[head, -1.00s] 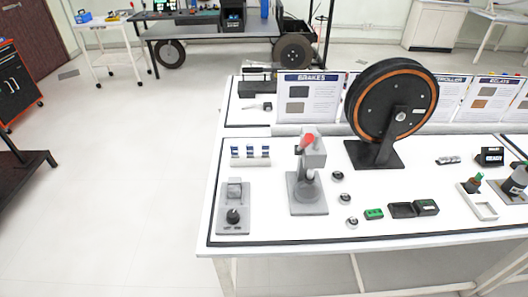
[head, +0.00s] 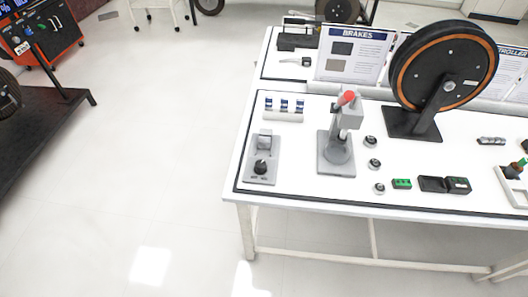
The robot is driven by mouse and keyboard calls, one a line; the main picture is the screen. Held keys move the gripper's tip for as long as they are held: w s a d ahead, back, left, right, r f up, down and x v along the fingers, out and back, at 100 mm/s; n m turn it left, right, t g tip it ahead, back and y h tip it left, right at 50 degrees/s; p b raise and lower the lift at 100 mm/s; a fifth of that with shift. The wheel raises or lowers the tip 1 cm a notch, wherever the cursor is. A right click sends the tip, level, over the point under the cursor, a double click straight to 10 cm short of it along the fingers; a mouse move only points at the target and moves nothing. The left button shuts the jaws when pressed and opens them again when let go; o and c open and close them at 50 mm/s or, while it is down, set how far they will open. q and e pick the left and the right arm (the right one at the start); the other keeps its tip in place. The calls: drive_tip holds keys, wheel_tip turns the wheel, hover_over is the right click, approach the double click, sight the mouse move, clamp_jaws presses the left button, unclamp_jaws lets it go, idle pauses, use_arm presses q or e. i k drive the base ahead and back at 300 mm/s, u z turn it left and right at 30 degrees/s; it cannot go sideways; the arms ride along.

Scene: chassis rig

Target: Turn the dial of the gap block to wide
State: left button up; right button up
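The gap block (head: 264,151) is a grey plate with a raised metal piece at its back and a black round dial (head: 260,167) toward its front. It lies near the left front corner of the white table. There are small marks below the dial, too small to read, so I cannot tell its setting. Neither of my grippers shows in the head view.
Right of the block stand a grey press with a red top (head: 338,140) and a black wheel with an orange ring (head: 443,66) on a stand. A rack with blue-and-white pieces (head: 284,108) sits behind the block. Floor left of the table (head: 160,130) is clear.

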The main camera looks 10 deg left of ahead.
sight(260, 167)
drive_tip(key=k, duration=0.65)
drive_tip(key=u, duration=0.45)
drive_tip(key=i, duration=1.15)
drive_tip(key=z, duration=0.45)
